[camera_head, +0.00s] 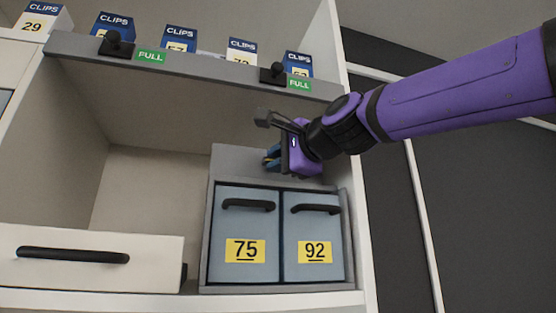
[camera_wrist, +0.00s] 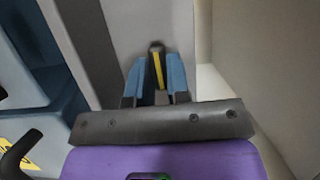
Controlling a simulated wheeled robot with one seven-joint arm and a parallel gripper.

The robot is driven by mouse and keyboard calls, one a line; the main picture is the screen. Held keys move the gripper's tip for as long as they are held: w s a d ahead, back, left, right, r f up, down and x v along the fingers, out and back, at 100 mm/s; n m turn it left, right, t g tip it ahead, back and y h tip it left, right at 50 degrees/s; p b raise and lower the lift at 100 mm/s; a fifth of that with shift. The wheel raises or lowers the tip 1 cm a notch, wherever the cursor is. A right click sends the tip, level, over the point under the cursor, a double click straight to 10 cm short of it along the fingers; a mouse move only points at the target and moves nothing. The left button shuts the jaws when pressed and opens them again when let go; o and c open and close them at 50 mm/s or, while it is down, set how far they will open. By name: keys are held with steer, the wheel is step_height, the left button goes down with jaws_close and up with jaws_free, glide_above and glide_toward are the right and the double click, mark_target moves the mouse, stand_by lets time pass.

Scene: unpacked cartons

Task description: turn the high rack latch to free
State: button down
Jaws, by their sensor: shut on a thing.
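A small black latch with a yellow stripe (camera_wrist: 158,66) stands against a grey panel in the wrist view. My gripper (camera_wrist: 157,82) has its two blue fingers closed on either side of it. In the head view my gripper (camera_head: 270,158) is at the top of the grey rack (camera_head: 236,160), above the drawers. There my fingers and hand mostly hide the latch, so its turn angle cannot be told.
Two blue-grey drawers marked 75 (camera_head: 243,225) and 92 (camera_head: 313,225) sit below my gripper. A white drawer (camera_head: 90,275) is at lower left. The bay left of the rack is empty.

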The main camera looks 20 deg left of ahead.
steer(key=shift+n, duration=0.3)
steer(key=n+h, duration=0.1)
steer(key=n, duration=0.2)
steer(key=shift+r+g+h, duration=0.1)
steer(key=shift+g+h, duration=0.2)
steer(key=n+h, duration=0.2)
steer(key=n, duration=0.1)
steer(key=shift+a+r+n, duration=0.1)
steer(key=shift+n, duration=0.3)
steer(key=n+h, duration=0.2)
steer(key=n, duration=0.1)
steer(key=shift+s+a+n, duration=0.1)
steer(key=shift+n, duration=0.2)
steer(key=shift+a+n+t+h, duration=0.1)
steer(key=shift+n+t+h, duration=0.7)
steer(key=shift+n, duration=0.4)
steer(key=c, duration=1.1)
jaws_free()
steer(key=shift+s, duration=0.1)
steer(key=shift+r, duration=0.15)
